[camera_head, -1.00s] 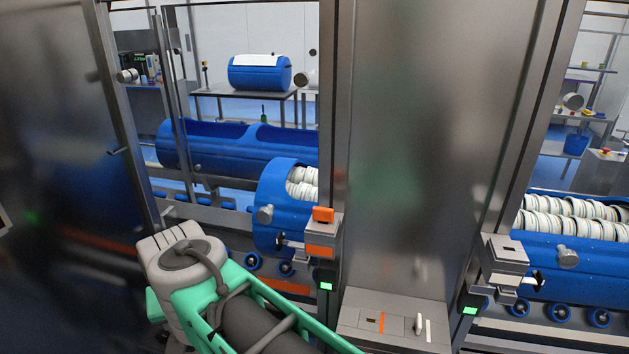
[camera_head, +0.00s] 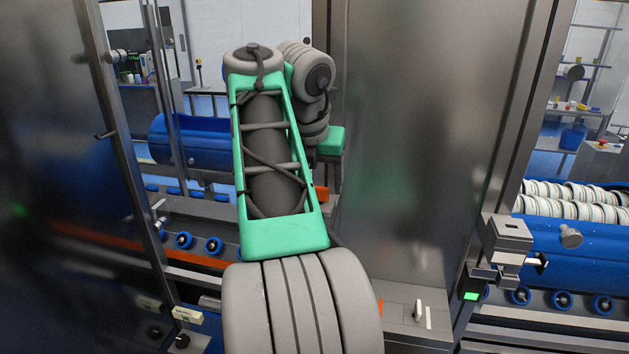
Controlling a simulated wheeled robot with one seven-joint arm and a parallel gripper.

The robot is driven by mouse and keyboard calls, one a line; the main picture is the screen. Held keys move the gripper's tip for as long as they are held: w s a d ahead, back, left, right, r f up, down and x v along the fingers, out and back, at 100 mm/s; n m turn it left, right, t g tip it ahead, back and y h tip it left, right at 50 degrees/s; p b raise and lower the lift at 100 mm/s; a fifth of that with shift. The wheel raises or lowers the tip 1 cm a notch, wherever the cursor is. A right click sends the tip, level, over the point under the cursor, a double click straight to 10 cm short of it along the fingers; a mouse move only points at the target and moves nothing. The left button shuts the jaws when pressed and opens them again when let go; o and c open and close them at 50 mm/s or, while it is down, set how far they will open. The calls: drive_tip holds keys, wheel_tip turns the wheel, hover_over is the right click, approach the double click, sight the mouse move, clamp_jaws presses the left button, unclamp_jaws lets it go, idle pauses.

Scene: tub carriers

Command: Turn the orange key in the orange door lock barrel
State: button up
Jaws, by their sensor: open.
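A small orange patch (camera_head: 321,193) shows just right of my arm's green link. It sits where the orange key stands on top of the orange door lock barrel in the earlier picture. My arm covers the rest of the lock, so I cannot tell the key's angle or whether anything touches it. My arm rises through the middle of the view and bends over at the top, in front of the lock's post. My gripper's fingers are hidden behind the arm.
A grey lock block (camera_head: 510,228) with a green light stands on the right post. A metal shelf (camera_head: 405,315) with a white upright piece lies below the steel panel (camera_head: 415,140). Blue tubs (camera_head: 570,245) with pale rings stand at right. A glass door (camera_head: 55,180) is at left.

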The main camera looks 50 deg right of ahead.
drive_tip(key=b+x, duration=0.1)
drive_tip(key=x, duration=0.1)
drive_tip(key=shift+d+f, duration=0.1)
drive_tip(key=shift+f, duration=0.15)
drive_tip(key=shift+r, duration=0.1)
drive_tip(key=shift+c, duration=0.6)
